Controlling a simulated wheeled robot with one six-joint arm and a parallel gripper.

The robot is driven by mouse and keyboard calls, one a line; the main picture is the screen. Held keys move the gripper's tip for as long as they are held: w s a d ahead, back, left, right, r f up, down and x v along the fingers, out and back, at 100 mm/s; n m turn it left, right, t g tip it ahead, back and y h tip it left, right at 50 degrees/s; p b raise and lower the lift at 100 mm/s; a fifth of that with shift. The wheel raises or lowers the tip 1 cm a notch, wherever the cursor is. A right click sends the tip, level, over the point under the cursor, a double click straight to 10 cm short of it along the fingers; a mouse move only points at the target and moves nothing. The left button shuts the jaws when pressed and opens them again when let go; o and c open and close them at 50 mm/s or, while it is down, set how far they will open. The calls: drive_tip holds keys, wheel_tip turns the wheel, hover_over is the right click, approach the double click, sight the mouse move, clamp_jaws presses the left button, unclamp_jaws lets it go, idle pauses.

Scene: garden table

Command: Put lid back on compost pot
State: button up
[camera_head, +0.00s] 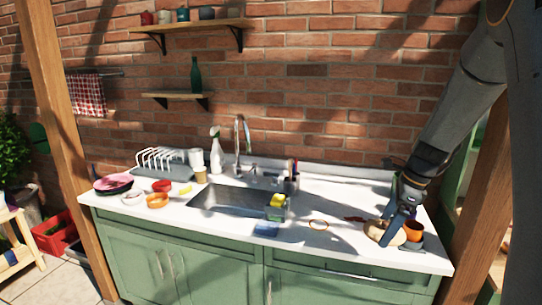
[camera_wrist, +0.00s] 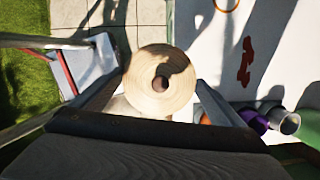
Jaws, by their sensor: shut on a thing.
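My gripper (camera_head: 397,226) is at the right end of the counter and also shows in the wrist view (camera_wrist: 160,88). Its two fingers are shut on a round, pale wooden lid (camera_wrist: 160,65) with a small raised or dark centre. In the head view the lid (camera_head: 378,234) shows as a beige disc beside the fingers. A cream rounded surface (camera_wrist: 121,109) shows below the lid in the wrist view; I cannot tell whether it is the compost pot or whether the lid touches it. An orange pot (camera_head: 414,231) stands just right of the gripper.
The sink (camera_head: 222,201) is mid-counter, with a yellow sponge (camera_head: 278,200) at its edge. An orange ring (camera_head: 318,225) and a red flat thing (camera_wrist: 245,62) lie on the white counter. A purple thing (camera_wrist: 254,122) and a grey cup (camera_wrist: 287,122) are close by.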

drive_tip(key=s+a+f+n+g+h+b, duration=0.1)
drive_tip(key=s+a+f+n+b, duration=0.1)
drive_tip(key=a+f+n, duration=0.2)
drive_tip(key=s+a+f+n+g+h+b, duration=0.1)
drive_tip(key=a+f+n, duration=0.4)
drive_tip(key=f+n, duration=0.6)
drive_tip(key=s+a+f+n+g+b, duration=0.2)
drive_tip(key=f+n, duration=0.6)
drive_tip(key=f, duration=0.5)
drive_tip(key=s+a+b, duration=0.1)
drive_tip(key=a+b, duration=0.1)
drive_tip(key=a, duration=0.1)
drive_tip(key=shift+h+b, duration=0.4)
drive_tip(key=shift+d, duration=0.1)
